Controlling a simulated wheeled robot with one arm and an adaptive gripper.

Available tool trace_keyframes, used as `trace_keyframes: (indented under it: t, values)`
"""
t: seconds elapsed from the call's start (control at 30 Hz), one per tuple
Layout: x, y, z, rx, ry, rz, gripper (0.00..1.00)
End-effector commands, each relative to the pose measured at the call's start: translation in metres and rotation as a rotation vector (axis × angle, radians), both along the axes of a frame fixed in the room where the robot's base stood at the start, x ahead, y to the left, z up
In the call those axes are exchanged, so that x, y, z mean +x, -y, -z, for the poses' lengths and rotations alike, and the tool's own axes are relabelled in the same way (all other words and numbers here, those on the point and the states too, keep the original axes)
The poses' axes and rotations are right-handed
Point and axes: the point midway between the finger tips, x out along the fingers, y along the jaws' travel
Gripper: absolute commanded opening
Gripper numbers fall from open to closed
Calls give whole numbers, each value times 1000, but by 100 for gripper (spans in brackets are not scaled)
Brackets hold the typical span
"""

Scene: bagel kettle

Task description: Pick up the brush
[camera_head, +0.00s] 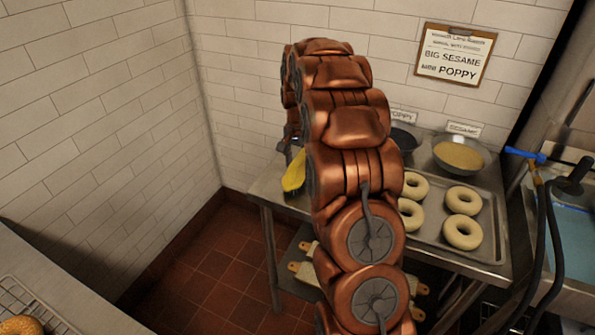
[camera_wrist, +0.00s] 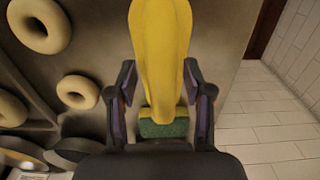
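The brush (camera_head: 293,174) is yellow and shows at the left end of the metal table, partly hidden behind my arm. In the wrist view the brush (camera_wrist: 160,55) has a long yellow body and a green block at its near end. My gripper (camera_wrist: 159,80) has one finger on each side of the brush. The fingers stand apart, with narrow gaps to the yellow body and the green block. I cannot tell how far the fingertips are above the table. In the head view my gripper (camera_head: 290,138) is mostly hidden by my arm.
A tray (camera_head: 484,250) with several pale bagels (camera_head: 463,233) lies right of my arm on the table (camera_head: 262,189). A sesame bowl (camera_head: 460,155) and a dark poppy bowl (camera_head: 405,137) stand behind. Hoses (camera_head: 548,215) hang at right. Floor is free left of the table.

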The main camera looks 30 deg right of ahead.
Motion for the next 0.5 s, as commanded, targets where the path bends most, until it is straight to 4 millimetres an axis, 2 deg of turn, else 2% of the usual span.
trace_keyframes:
  t: [0.07, 0.43, 0.5]
  values:
    - [0, 0, 0, 0, 0, 0, 40]
    - [0, 0, 0, -1, 1, 0, 1]
    - [0, 0, 0, -1, 1, 0, 0]
